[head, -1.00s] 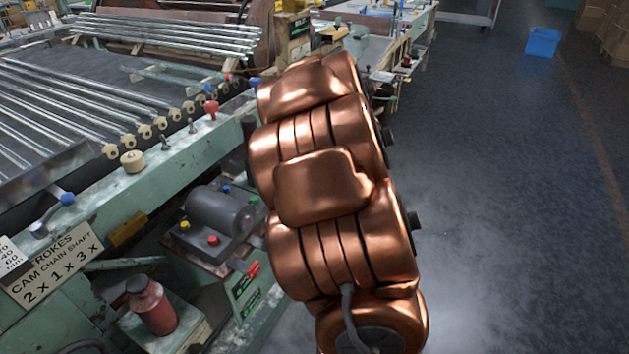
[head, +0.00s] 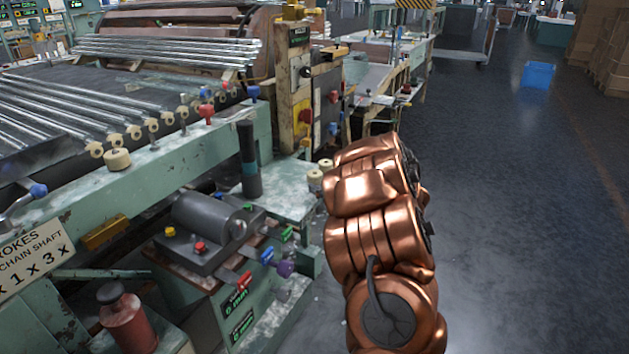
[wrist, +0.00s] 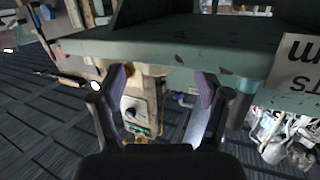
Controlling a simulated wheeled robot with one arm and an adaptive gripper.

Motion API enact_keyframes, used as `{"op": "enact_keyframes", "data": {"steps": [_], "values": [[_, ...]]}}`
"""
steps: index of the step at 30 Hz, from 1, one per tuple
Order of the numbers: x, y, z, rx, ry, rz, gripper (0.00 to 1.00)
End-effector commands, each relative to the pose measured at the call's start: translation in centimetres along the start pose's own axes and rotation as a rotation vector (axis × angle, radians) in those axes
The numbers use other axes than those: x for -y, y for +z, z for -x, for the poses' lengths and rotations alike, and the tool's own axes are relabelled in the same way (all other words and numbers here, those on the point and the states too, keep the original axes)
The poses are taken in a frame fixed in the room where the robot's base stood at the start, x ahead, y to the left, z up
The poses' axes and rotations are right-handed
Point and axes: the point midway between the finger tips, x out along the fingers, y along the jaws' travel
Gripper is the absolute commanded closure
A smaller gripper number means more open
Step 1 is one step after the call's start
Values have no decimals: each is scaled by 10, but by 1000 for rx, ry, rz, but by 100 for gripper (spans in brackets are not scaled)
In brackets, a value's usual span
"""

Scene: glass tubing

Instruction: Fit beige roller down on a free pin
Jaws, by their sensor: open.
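In the head view, a short, wide beige roller (head: 117,160) stands on the green machine rail (head: 165,160), near its inner edge. Two more beige rollers, the nearer one (head: 315,180) and the farther one (head: 326,165), stand on a green ledge just left of my copper arm. Small upright pins (head: 183,112) line the rail; I cannot tell clearly which are bare. My gripper (wrist: 163,86) shows in the wrist view, open, with nothing between its fingers. No roller is clear in that view. My gripper is not visible in the head view.
A grey motor-like cylinder (head: 208,218) with coloured knobs sits below the rail. A dark upright post (head: 248,160) rises at the rail's end. A red bottle (head: 125,318) stands at lower left. The floor on the right is open, with a blue bin (head: 538,75) far back.

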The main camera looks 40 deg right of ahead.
Motion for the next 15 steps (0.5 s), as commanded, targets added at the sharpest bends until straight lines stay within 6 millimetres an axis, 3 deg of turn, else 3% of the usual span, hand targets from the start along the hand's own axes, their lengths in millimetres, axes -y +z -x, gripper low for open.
{"op": "enact_keyframes", "data": {"steps": [5, 15], "values": [[-1, 0, -11, 1, 0, 1, 25], [-3, -5, -52, 0, -1, 1, 25]]}}
